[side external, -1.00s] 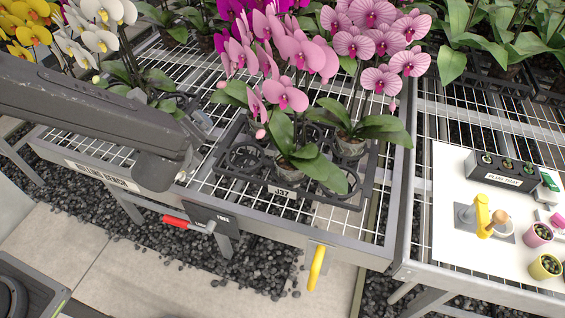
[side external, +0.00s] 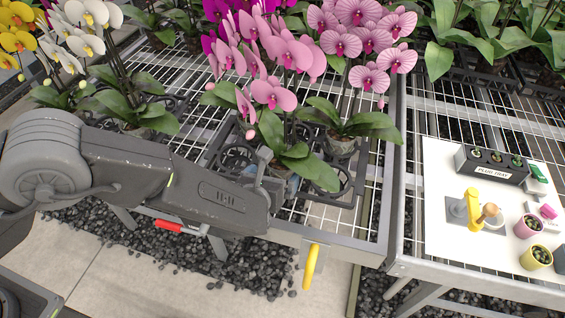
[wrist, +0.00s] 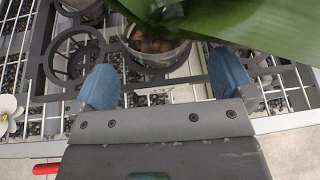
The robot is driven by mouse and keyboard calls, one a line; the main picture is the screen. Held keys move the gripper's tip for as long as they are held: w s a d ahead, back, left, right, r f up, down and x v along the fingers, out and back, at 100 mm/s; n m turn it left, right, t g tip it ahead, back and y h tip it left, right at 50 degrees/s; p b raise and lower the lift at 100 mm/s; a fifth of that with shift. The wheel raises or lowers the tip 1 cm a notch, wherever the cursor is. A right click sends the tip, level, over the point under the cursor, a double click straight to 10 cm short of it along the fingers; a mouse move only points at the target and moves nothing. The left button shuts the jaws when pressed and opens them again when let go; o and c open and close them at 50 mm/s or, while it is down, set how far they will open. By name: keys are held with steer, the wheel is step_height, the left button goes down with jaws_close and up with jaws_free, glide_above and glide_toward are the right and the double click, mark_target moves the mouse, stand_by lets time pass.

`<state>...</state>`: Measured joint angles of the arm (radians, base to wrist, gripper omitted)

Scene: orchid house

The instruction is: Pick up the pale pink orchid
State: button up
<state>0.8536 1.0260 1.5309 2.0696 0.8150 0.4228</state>
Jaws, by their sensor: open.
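A pink orchid (side external: 273,93) stands upright in a clear pot in the black rack, at the front of the bench. A paler, veined pink orchid (side external: 370,78) stands behind it to the right, in its own clear pot (side external: 342,148). I cannot tell for certain which is the pale pink one. My gripper (side external: 265,174) is open and low beside the front orchid's pot, partly hiding it. In the wrist view a clear pot (wrist: 158,55) with bark lies just beyond and between the blue fingertips (wrist: 164,80), not gripped. A broad green leaf (wrist: 245,25) hangs over the right finger.
The black rack (wrist: 50,60) has empty rings around the pots. White and yellow orchids stand at the left, magenta ones behind. A red handle (side external: 168,225) and a yellow handle (side external: 311,266) stick out at the bench front. A white board (side external: 440,200) with small pots lies right.

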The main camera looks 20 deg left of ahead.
mark_target(277, 172)
steer(key=shift+x, duration=2.95)
steer(key=shift+f, duration=0.15)
steer(key=shift+a, duration=0.1)
